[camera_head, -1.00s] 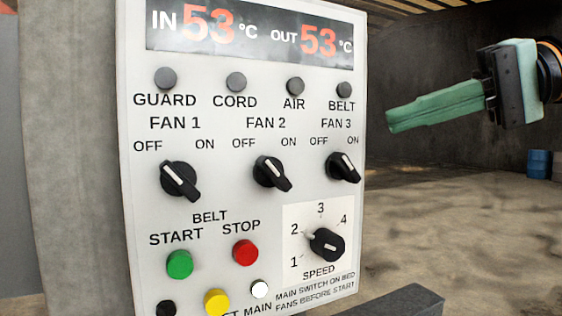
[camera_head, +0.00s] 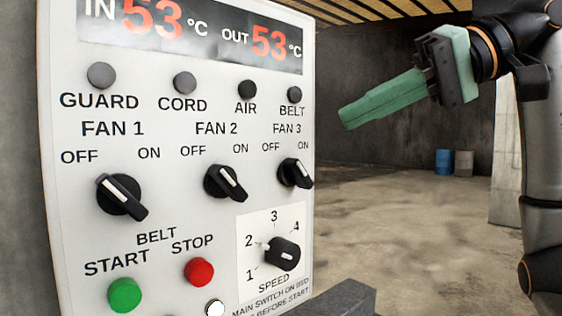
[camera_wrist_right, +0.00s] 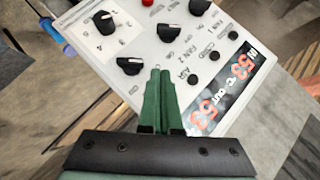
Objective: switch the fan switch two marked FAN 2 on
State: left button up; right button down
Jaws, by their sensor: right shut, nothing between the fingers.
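The FAN 2 switch (camera_head: 226,183) is a black rotary knob in the middle of the fan row on a pale panel (camera_head: 150,222). Its white mark points up and left, toward OFF. In the right wrist view the FAN 2 knob (camera_wrist_right: 169,33) lies beyond the fingertips, with the FAN 3 knob (camera_wrist_right: 129,65) nearer to them. My right gripper (camera_head: 345,118), with green fingers, is shut and empty. In the head view it appears right of the panel's edge, apart from the knob. It also shows in the right wrist view (camera_wrist_right: 160,75). My left gripper is not in view.
The FAN 1 knob (camera_head: 122,196) and FAN 3 knob (camera_head: 295,173) flank FAN 2, marks also toward OFF. Below are a green START button (camera_head: 124,295), a red STOP button (camera_head: 199,271) and a SPEED dial (camera_head: 283,253). Open floor and blue barrels (camera_head: 443,161) lie behind.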

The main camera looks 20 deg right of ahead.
aim_at(226, 183)
jog(key=x, duration=1)
jog(key=shift+a+f+b, duration=0.25)
jog(key=shift+b, duration=0.05)
jog(key=shift+s+a+f, duration=0.25)
jog(key=shift+a+f, duration=0.25)
jog(key=shift+a, duration=0.15)
jog(key=shift+s+a+f, duration=0.25)
jog(key=shift+a+f, duration=0.3)
jog(key=shift+a, duration=0.05)
jog(key=shift+d+f+y+b, duration=0.15)
jog(key=shift+y+b, duration=0.15)
jog(key=shift+b, duration=0.2)
